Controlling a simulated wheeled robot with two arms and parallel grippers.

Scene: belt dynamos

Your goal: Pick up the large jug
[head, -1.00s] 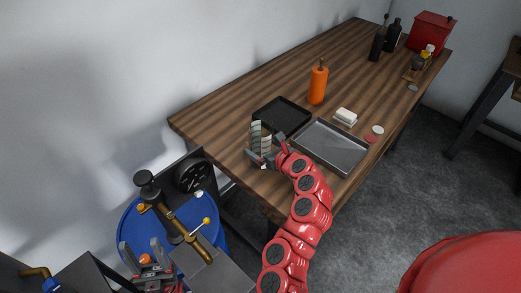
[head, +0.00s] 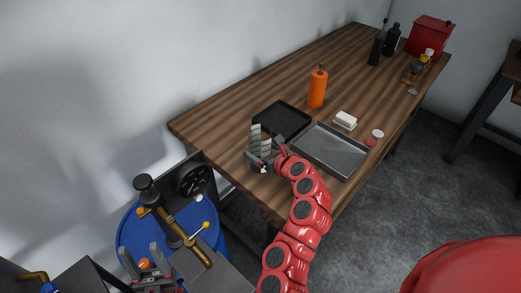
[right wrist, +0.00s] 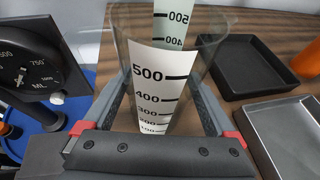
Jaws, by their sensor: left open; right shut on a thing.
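The large jug is clear, with white scale strips marked up to 500. In the head view the jug (head: 265,144) is upright at the table's near left end, beside the black tray. My right gripper (head: 262,162) is shut around its lower part. In the right wrist view the jug (right wrist: 160,85) stands between the two fingers (right wrist: 160,110), its wide rim toward the camera. I cannot tell whether its base touches the table. My left gripper (head: 146,262) is open at the lower left, away from the jug.
A black tray (head: 296,133) and a grey metal tray (head: 350,167) lie right of the jug. An orange bottle (head: 317,90) and white blocks (head: 345,120) stand farther back. A blue drum (head: 127,232) with a dial device (head: 192,178) is at the left. The table's middle (head: 285,85) is mostly clear.

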